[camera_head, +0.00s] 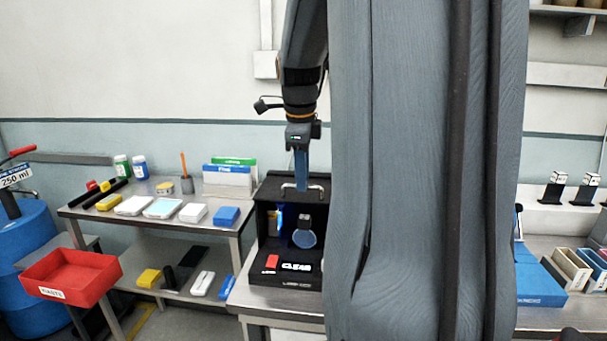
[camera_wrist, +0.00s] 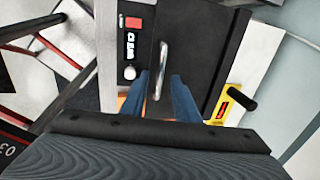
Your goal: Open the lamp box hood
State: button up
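The black lamp box (camera_head: 264,221) stands on a metal table in the head view. Its front shows a dim inside with a blue glow and a round clear disc (camera_head: 304,238). The black hood (camera_head: 272,187) lies as the top panel, with a silver bar handle (camera_head: 315,187) near its front edge. In the wrist view the hood (camera_wrist: 195,50) and handle (camera_wrist: 162,65) are seen from above. My gripper (camera_head: 301,178) points down over the handle. In the wrist view its blue fingers (camera_wrist: 160,92) are apart, one on each side of the handle's near end. Contact cannot be told.
A red button (camera_head: 271,263) and a "CLEAR" sign (camera_head: 296,267) are on the box's front base. A metal shelf table (camera_head: 88,212) with bottles and small boxes stands left. A red bin (camera_head: 72,267) is further left. My own column hides the area right of the box.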

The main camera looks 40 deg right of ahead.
jog(key=shift+f, duration=0.45)
grip_shut()
jog(key=shift+w+d+r, duration=0.1)
